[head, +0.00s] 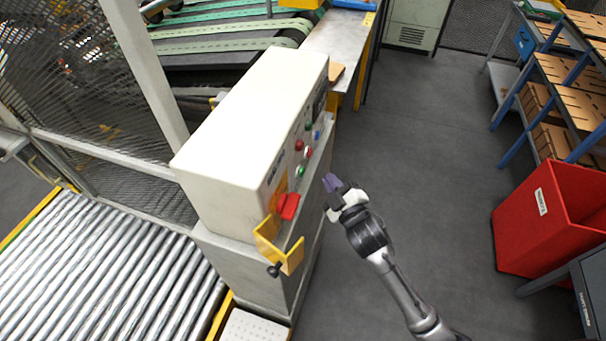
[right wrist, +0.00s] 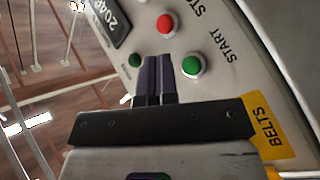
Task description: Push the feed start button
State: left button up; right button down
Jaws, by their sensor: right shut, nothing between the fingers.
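The control box (head: 245,140) is a cream cabinet with buttons on its sloped right face. In the right wrist view, a green button (right wrist: 192,65) beside the word START sits just right of my fingertips. A red button (right wrist: 165,24) is above it, beside partly cut-off lettering. A smaller green button or lamp (right wrist: 134,60) is to the left. I cannot read which button is for the feed. My right gripper (head: 331,183) is shut and empty, in front of the panel; its fingers also show in the right wrist view (right wrist: 158,62). Contact with any button cannot be made out. My left gripper is out of view.
A yellow BELTS label (right wrist: 267,132) lies near my gripper. A roller conveyor (head: 100,270) is left. A red bin (head: 545,220) stands right, beyond open floor.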

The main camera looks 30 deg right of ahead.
aim_at(301, 172)
jog(key=w+a, duration=0.2)
jog(key=shift+w, duration=0.4)
dwell(0.5)
dwell(0.7)
dwell(0.7)
jog(key=shift+w+a, duration=0.1)
jog(key=shift+a, duration=0.05)
jog(key=shift+w+a, duration=0.2)
jog(key=shift+w, duration=0.05)
